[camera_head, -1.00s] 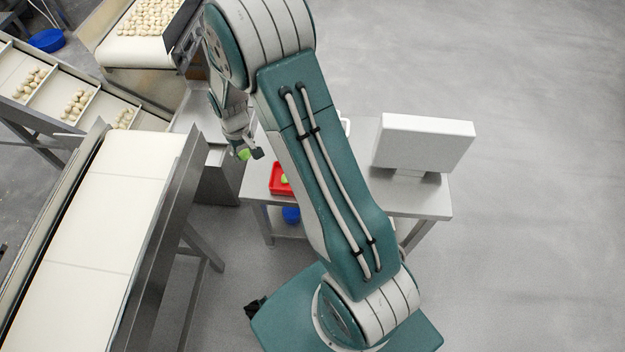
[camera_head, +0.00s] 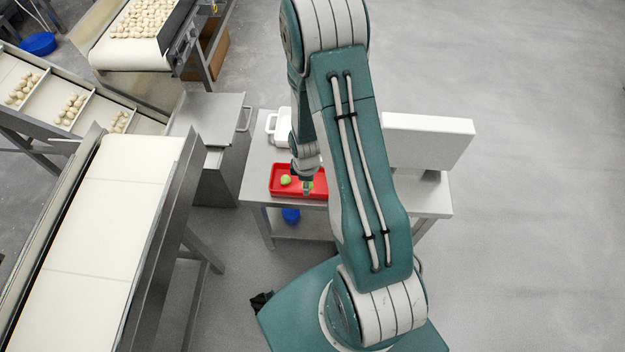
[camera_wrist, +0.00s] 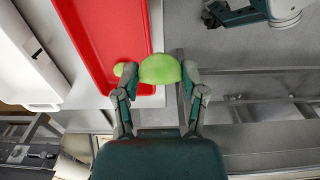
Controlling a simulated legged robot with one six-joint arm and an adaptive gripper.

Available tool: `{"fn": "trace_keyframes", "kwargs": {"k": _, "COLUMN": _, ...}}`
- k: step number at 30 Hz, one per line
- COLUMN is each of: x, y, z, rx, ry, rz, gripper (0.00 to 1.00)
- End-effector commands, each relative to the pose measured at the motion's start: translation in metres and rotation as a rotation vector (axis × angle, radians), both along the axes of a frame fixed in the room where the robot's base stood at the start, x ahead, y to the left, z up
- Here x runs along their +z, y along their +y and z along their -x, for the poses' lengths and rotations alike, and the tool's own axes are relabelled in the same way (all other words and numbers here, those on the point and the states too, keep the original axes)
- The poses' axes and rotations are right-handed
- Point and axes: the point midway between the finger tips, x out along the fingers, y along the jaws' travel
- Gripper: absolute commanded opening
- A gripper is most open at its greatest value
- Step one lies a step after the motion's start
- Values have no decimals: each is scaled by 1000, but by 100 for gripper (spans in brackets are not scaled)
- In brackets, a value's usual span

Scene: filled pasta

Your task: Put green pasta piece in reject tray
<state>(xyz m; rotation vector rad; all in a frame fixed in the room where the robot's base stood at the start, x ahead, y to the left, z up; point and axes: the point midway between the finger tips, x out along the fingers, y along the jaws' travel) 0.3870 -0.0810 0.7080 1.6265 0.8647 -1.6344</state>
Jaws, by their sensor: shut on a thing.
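My gripper (camera_head: 307,188) is shut on a green pasta piece (camera_wrist: 160,68), which is large between the fingertips in the wrist view. In the head view only a sliver of the held piece shows beside the fingers. The red reject tray (camera_head: 272,192) lies on the small table, and my gripper is over its middle to right part. In the wrist view the red tray (camera_wrist: 103,35) is behind the held piece, which overlaps its edge. A second green piece (camera_head: 285,180) lies in the tray's left part. The gap between held piece and tray is unclear.
A white tray (camera_head: 271,127) stands behind the red tray. A white box-like screen (camera_head: 430,140) stands on the table (camera_head: 258,160) at right. A white conveyor (camera_head: 105,220) and sloped lanes of pale pasta are at left. A blue bin (camera_head: 290,215) is below the table.

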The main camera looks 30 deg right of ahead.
Motion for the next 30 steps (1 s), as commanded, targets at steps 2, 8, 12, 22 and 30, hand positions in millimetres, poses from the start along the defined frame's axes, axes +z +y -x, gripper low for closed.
{"fn": "trace_keyframes", "kwargs": {"k": 2, "x": -8, "y": -13, "z": -12, "rx": -5, "ry": -1, "rz": 1, "gripper": 35}}
{"fn": "trace_keyframes", "kwargs": {"k": 8, "x": -41, "y": -34, "z": -31, "rx": -2, "ry": 2, "rz": 0, "gripper": 35}}
{"fn": "trace_keyframes", "kwargs": {"k": 12, "x": -58, "y": -45, "z": -41, "rx": -3, "ry": 1, "rz": -1, "gripper": 35}}
{"fn": "trace_keyframes", "kwargs": {"k": 22, "x": -92, "y": -52, "z": -48, "rx": 0, "ry": 0, "rz": 0, "gripper": 35}}
{"fn": "trace_keyframes", "kwargs": {"k": 30, "x": -99, "y": -52, "z": -49, "rx": -1, "ry": -3, "rz": 1, "gripper": 35}}
